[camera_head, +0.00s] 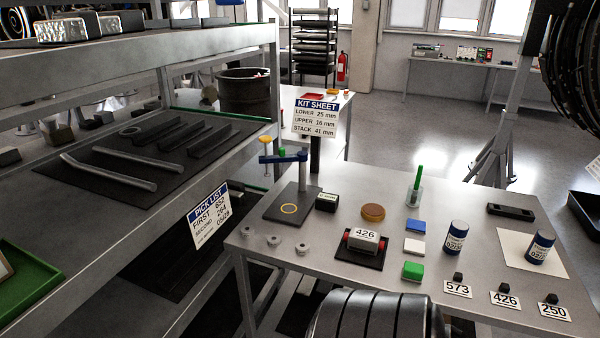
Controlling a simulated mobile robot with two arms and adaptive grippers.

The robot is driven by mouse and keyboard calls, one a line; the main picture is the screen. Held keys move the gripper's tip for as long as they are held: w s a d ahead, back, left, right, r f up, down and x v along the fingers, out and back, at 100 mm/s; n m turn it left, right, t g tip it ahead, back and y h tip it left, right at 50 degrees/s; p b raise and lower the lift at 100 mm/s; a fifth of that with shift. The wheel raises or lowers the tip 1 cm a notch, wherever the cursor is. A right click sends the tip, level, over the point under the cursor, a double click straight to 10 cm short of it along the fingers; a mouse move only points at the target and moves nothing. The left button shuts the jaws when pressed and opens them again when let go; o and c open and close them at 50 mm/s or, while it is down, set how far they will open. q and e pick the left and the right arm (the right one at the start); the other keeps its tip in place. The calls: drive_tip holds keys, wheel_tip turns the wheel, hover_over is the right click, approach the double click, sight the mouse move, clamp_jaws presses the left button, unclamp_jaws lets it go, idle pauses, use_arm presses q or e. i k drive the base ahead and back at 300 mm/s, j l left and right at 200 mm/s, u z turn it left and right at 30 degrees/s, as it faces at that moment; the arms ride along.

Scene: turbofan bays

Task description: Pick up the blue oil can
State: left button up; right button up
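Two blue cans with white labels stand upright on the grey metal table. One blue can (456,238) stands right of the blue, white and green blocks. The other blue can (540,247) stands farther right on a white sheet (516,258). Their label print is too small to read surely, so I cannot tell which is the oil can. Neither of my grippers shows in the head view.
Number cards 573 (458,289), 426 (505,300) and 250 (554,312) lie along the table's front edge. A block marked 426 (365,237) sits on a black pad. A dark tray (511,212) lies behind the cans. A shelf rack (150,55) fills the left.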

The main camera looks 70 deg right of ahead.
sight(542, 240)
drive_tip(key=k+l+z, duration=0.15)
drive_tip(key=k+z, duration=0.25)
drive_tip(key=k+l+z, duration=0.4)
drive_tip(key=k+j, duration=0.05)
